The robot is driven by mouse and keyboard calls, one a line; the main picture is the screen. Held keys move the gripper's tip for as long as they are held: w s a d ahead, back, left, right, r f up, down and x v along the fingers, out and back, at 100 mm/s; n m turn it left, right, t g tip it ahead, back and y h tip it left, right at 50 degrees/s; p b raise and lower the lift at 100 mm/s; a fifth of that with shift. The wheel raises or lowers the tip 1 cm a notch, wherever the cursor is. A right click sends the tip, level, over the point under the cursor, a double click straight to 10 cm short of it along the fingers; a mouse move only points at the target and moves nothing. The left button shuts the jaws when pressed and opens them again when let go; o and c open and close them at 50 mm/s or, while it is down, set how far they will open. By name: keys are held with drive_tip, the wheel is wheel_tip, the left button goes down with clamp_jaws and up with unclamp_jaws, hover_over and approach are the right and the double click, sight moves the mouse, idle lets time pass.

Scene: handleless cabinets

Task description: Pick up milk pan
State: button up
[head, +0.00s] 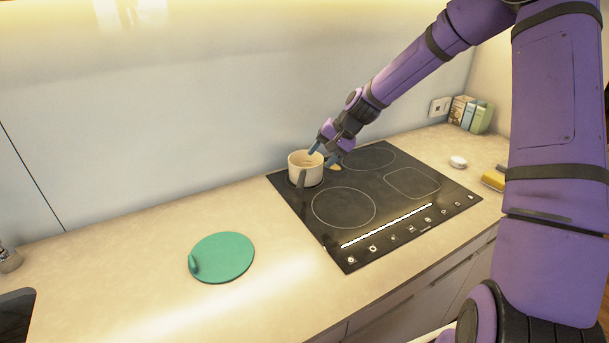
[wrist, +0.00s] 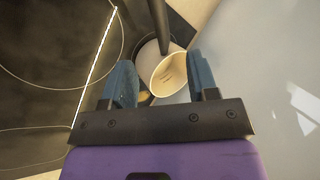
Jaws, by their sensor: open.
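The milk pan (head: 304,172) is a small cream pan with a dark handle. It stands upright on the back left of the black cooktop, its handle toward the front. My gripper (head: 325,151) is over its right rear side, pointing down, with a blue finger close to the rim. In the wrist view, the pan (wrist: 170,80) shows between the two spread blue fingers of my gripper (wrist: 160,66). The gripper is open and holds nothing. I cannot tell whether a finger touches the pan or reaches inside the rim.
The cooktop (head: 343,207) is otherwise mostly clear; a small tan item (head: 335,167) lies right of the pan. A green round board (head: 223,257) lies on the counter to the left. The wall (head: 200,110) is close behind the pan. Boxes (head: 470,113) stand at the far right.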

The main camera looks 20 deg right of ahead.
sight(304, 176)
drive_tip(key=x, duration=1)
drive_tip(key=shift+a+f, duration=0.25)
clamp_jaws()
